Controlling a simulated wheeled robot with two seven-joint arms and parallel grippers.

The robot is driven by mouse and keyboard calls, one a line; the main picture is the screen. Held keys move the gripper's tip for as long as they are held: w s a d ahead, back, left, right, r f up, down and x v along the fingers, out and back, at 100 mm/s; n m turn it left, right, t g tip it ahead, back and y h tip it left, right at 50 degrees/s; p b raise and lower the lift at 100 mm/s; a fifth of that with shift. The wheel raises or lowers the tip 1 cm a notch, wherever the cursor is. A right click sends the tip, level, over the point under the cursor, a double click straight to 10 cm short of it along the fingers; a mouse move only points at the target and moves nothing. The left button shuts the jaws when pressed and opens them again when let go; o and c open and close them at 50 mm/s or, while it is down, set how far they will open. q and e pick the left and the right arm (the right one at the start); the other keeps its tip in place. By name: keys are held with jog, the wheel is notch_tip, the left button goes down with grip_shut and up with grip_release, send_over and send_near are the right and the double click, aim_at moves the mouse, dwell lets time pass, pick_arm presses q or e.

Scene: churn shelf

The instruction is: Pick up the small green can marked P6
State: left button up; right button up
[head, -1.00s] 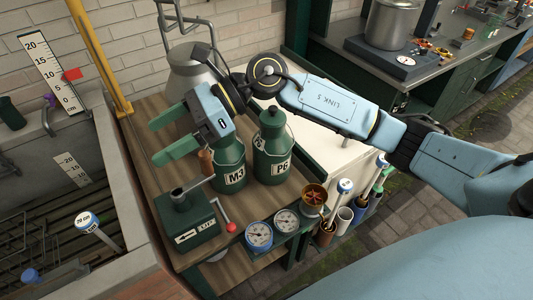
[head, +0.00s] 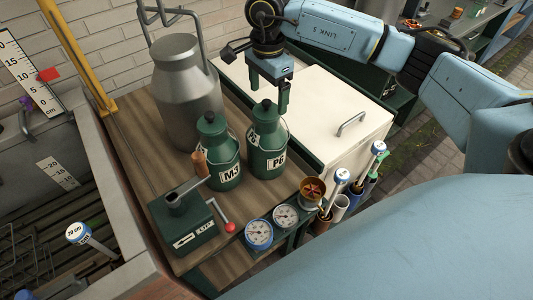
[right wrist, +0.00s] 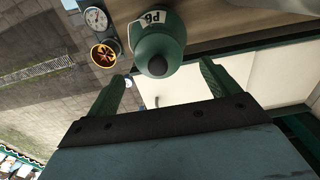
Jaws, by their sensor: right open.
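The small green can marked P6 (head: 266,143) stands upright on the wooden shelf top, with a dark knob on its lid and a wire handle. A similar green can marked M3 (head: 219,148) stands just left of it. My right gripper (head: 272,95) is open and empty, its fingers pointing down by the top of the P6 can, at its far side. In the right wrist view the P6 can (right wrist: 158,32) shows beyond the gap between the open green fingers (right wrist: 163,72), apart from them. My left gripper is not in view.
A tall metal churn (head: 184,90) stands behind the cans. A white cabinet (head: 325,110) with a handle adjoins on the right.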

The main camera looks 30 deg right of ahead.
aim_at(266, 111)
jog(key=f, duration=0.4)
jog(key=f+p, duration=0.1)
jog(key=f, duration=0.1)
jog(key=shift+s+a+f, duration=0.1)
jog(key=shift+a+f, duration=0.15)
grip_shut()
jog(key=shift+r, duration=0.1)
dwell(0.3)
